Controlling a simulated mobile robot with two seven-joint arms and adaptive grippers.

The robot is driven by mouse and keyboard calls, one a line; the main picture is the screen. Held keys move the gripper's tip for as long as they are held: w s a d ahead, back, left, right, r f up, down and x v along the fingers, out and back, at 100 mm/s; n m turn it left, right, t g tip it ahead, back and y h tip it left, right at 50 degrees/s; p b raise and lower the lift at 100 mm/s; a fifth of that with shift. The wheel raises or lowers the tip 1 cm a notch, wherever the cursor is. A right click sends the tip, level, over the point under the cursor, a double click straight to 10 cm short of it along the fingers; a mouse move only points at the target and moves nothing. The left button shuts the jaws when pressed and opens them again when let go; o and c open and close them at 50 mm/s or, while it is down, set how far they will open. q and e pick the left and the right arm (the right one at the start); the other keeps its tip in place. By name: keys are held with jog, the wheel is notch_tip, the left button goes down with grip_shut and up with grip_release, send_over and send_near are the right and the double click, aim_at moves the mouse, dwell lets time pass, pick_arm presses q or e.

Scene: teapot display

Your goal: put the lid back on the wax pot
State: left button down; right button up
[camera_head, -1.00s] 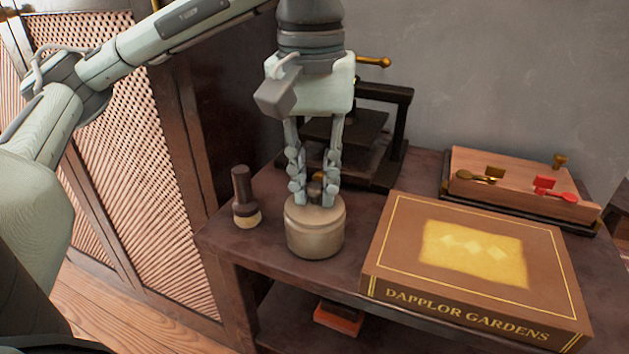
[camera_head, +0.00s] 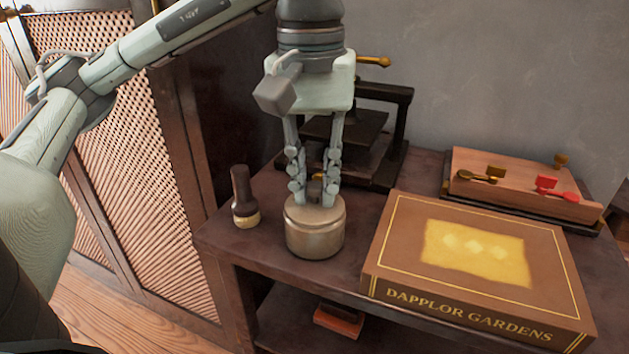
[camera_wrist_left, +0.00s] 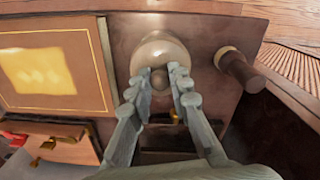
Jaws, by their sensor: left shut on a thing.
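The wax pot (camera_head: 315,240) is a squat round metal pot standing upright on the dark table. Its lighter lid (camera_head: 298,213) sits on top and looks level; I cannot tell whether it is fully seated. My left gripper (camera_head: 315,200) points straight down over the pot and is shut on the lid's small dark knob. In the left wrist view the lid (camera_wrist_left: 160,50) shows as a pale disc, with the fingertips (camera_wrist_left: 174,78) on both sides of the knob (camera_wrist_left: 159,78). The lid hides the pot's inside. My right gripper is not in view.
A dark-handled brush (camera_head: 243,198) stands left of the pot. A large brown box (camera_head: 400,250) lies close to its right. A black press (camera_head: 385,150) stands behind, and a wooden board with wax-seal tools (camera_head: 520,180) is at back right. The table's front edge is near the pot.

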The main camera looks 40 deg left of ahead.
pick_arm(q)
jog(key=c, duration=0.9)
grip_release()
jog(key=shift+o, duration=0.2)
jog(key=shift+r+p, duration=1.55)
jog(key=shift+r, duration=0.9)
jog(key=shift+r+p, duration=1.1)
jog(key=shift+r, duration=0.05)
jog(key=shift+f, duration=0.1)
